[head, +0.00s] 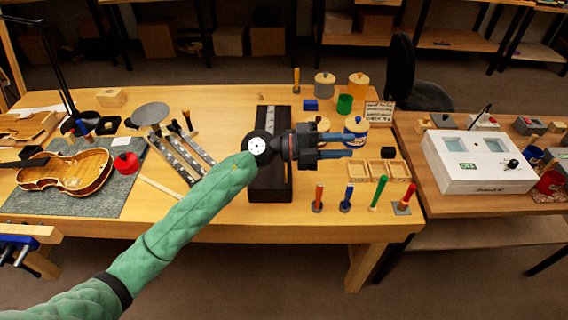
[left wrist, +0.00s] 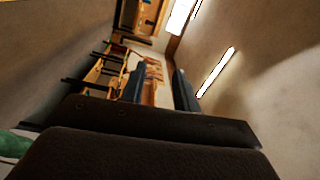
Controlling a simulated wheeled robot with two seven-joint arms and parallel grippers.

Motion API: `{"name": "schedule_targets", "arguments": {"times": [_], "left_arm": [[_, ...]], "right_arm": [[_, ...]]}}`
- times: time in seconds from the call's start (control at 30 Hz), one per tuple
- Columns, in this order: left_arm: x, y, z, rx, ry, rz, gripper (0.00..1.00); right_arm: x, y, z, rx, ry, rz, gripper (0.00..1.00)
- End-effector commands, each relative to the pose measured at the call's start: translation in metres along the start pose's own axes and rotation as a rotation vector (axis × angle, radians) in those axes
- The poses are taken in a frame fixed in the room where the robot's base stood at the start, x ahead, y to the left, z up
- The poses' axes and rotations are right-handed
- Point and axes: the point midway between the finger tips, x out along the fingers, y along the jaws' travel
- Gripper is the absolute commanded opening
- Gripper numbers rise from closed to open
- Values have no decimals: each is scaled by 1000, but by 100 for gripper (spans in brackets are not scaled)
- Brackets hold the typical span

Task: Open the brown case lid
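A long, narrow, very dark brown box (head: 268,186), which looks like the case, lies on the wooden bench near its middle. My left gripper and wrist cover its middle part, and I cannot tell how its lid stands. My left gripper (head: 352,146) is over the bench, pointing right, with its fingers just past the box's right side. Its two bluish fingers are apart with nothing seen between them. The fingers also show in the left wrist view (left wrist: 160,86), with a gap between them. My right gripper is not in view.
A violin body (head: 62,172) lies on a grey mat at the left. Jars, a blue-labelled pot (head: 355,130) and a wooden divided tray (head: 378,172) stand right of the box. Several coloured-handled tools stand along the front right. A white device (head: 478,160) sits on the right-hand table.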

Motion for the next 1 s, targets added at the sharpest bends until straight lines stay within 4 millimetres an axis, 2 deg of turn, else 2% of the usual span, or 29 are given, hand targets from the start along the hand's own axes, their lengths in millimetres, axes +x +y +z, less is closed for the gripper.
{"name": "schedule_targets", "arguments": {"times": [0.17, 0.27, 0.4, 0.6, 0.7, 0.83, 0.97, 1.0], "left_arm": [[-6, 41, 16, 79, 86, 371, 31], [-23, 63, 32, 103, 100, 592, 31], [-62, 84, 63, 119, 74, 907, 31], [-123, 88, 102, 107, -24, 1267, 31], [-143, 85, 114, 96, -66, 1370, 31], [-154, 84, 120, 87, -91, 1428, 31], [-154, 89, 120, 85, -93, 1435, 31], [-154, 93, 121, 84, -93, 1434, 31]], "right_arm": [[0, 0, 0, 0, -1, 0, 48], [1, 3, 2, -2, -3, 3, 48], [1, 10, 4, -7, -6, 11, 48], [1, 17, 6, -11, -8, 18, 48], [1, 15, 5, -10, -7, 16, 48], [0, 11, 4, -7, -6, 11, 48], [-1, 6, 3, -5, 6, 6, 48], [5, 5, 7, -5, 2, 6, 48]]}}
